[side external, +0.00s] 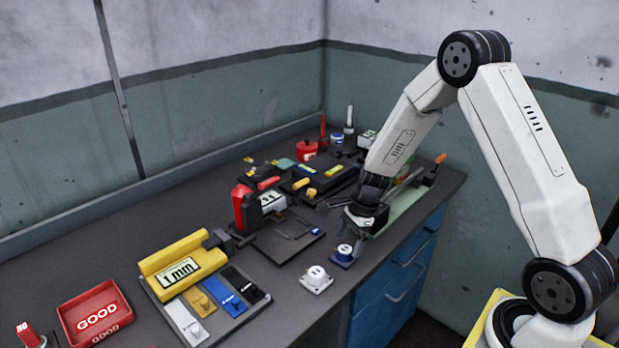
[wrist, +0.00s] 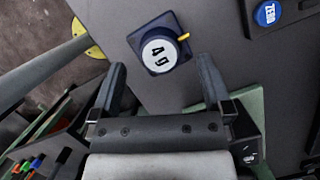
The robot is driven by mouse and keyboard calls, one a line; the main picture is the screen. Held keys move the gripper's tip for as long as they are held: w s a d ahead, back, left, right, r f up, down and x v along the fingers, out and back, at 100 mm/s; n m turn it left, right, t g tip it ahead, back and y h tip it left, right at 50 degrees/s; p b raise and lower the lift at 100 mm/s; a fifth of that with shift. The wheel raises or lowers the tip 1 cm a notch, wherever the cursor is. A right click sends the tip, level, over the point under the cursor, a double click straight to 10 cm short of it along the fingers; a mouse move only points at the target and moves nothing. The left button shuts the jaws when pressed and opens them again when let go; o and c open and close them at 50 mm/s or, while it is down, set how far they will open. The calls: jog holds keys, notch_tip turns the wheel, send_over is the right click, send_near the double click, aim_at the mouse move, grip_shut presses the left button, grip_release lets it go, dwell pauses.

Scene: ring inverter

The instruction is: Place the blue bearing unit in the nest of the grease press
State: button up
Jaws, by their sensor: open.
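The blue bearing unit (side external: 343,257) stands upright on the bench near its front edge, with a dark blue square base and a white round top. In the wrist view the blue bearing unit (wrist: 160,50) shows a marked white cap and a small yellow nib. My gripper (side external: 358,228) is open and empty, pointing down just above and behind the unit. In the wrist view its fingers (wrist: 160,62) lie apart on either side below the unit, not touching it. I cannot tell for sure which device is the grease press; its nest is not clearly visible.
A white bearing unit (side external: 316,279) stands close by. A dark plate device (side external: 282,240) lies behind, beside a red device (side external: 242,208). A green-based device with an orange handle (side external: 440,158) is right of my gripper.

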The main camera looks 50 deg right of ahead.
jog(key=shift+x, duration=1.25)
jog(key=shift+c, duration=0.2)
grip_shut()
